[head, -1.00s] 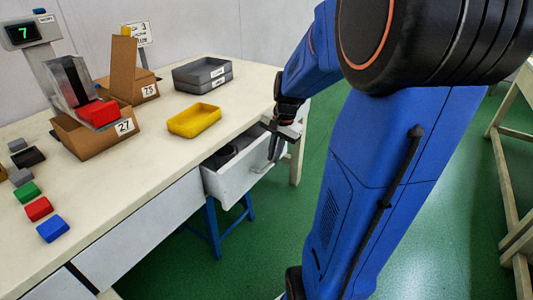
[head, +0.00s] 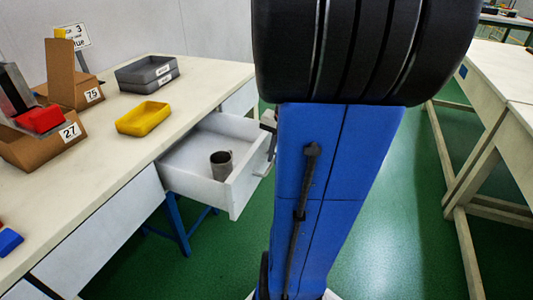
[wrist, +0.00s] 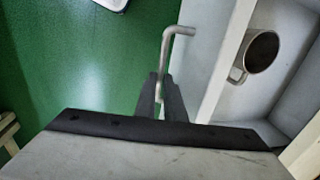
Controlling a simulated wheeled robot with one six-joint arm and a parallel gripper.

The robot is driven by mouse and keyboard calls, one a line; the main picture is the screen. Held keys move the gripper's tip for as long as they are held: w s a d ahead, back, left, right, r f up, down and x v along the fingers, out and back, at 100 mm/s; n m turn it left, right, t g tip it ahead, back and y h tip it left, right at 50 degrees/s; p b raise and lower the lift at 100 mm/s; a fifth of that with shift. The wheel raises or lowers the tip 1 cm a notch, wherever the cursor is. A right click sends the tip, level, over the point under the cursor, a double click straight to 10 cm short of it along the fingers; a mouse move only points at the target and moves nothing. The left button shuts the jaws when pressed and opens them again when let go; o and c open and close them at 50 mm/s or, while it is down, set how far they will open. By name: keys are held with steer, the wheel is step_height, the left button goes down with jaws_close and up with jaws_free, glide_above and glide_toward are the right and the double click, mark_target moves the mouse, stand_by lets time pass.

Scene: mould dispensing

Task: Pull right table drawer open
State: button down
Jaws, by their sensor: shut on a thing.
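The right table drawer (head: 240,192) is white and stands well out from under the table. A grey metal mug (head: 221,165) stands inside it; the mug also shows in the wrist view (wrist: 261,52). My gripper (wrist: 160,94) is shut on the drawer's metal bar handle (wrist: 177,31), whose bent end sticks out past the fingers. In the head view my arm hides most of the gripper, at the outer side of the drawer front.
Another table (head: 490,90) stands at the right. Green floor is clear between the tables. A blue-legged stool (head: 178,225) is below the drawer.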

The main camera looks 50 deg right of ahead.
steer(key=shift+s+d, duration=0.1)
steer(key=shift+s, duration=0.2)
steer(key=c, duration=1.8)
jaws_free()
steer(key=shift+c, duration=0.2)
steer(key=s+d+r, duration=0.1)
steer(key=s+r, duration=0.2)
steer(key=r, duration=1.4)
steer(key=shift+w, duration=0.1)
